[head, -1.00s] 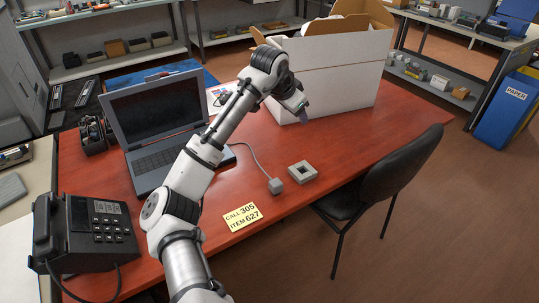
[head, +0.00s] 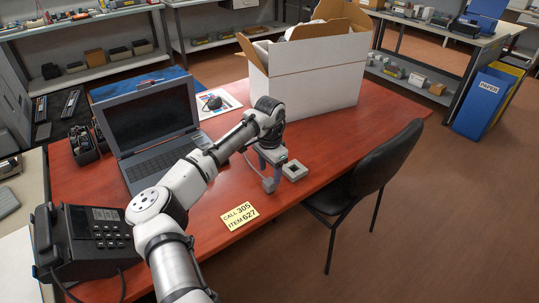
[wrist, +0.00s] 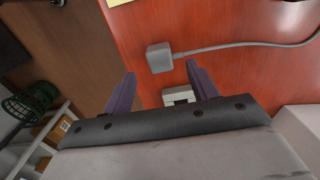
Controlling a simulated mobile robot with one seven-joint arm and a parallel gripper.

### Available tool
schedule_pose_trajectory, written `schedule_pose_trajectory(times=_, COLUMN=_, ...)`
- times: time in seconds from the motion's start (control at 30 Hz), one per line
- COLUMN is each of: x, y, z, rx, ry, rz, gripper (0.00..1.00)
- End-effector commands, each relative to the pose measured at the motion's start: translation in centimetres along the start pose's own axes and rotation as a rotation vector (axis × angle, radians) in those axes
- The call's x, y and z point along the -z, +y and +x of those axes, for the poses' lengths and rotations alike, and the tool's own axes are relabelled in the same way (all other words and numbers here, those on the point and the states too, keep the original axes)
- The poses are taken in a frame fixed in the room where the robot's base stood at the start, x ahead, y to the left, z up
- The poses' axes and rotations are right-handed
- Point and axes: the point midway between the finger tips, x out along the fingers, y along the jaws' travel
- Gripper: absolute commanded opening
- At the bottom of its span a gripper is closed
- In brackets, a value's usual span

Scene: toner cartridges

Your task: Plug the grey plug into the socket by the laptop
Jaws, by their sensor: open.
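The grey plug (head: 268,185) lies on the red desk with its cable running back toward the laptop (head: 150,125). It also shows in the wrist view (wrist: 159,58), just beyond and between my fingertips. The grey square socket block (head: 294,171) lies on the desk to the right of the plug. In the wrist view the socket (wrist: 177,95) shows between my fingers, partly hidden by my gripper's body. My gripper (wrist: 160,69) is open and empty, pointing down. In the head view my gripper (head: 270,168) is low beside the plug and socket; its exact height is unclear.
A large open white box (head: 315,75) stands behind the socket. A yellow note (head: 239,215) lies near the desk's front edge, with a black phone (head: 95,240) at left. A black chair (head: 375,165) stands at the right edge. The desk between note and socket is mostly clear.

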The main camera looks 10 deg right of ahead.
Motion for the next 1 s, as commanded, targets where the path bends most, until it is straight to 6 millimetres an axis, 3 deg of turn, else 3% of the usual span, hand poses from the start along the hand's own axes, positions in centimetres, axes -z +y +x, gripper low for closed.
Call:
schedule_pose_trajectory(times=0.33, x=0.0, y=0.0, z=5.3, rx=-0.001, ry=-0.001, rz=-0.001, gripper=0.58)
schedule_pose_trajectory(times=0.77, x=0.0, y=0.0, z=6.4, rx=0.000, ry=0.001, rz=0.000, gripper=0.58)
schedule_pose_trajectory(times=1.0, x=0.0, y=0.0, z=6.4, rx=0.000, ry=0.001, rz=0.000, gripper=0.28)
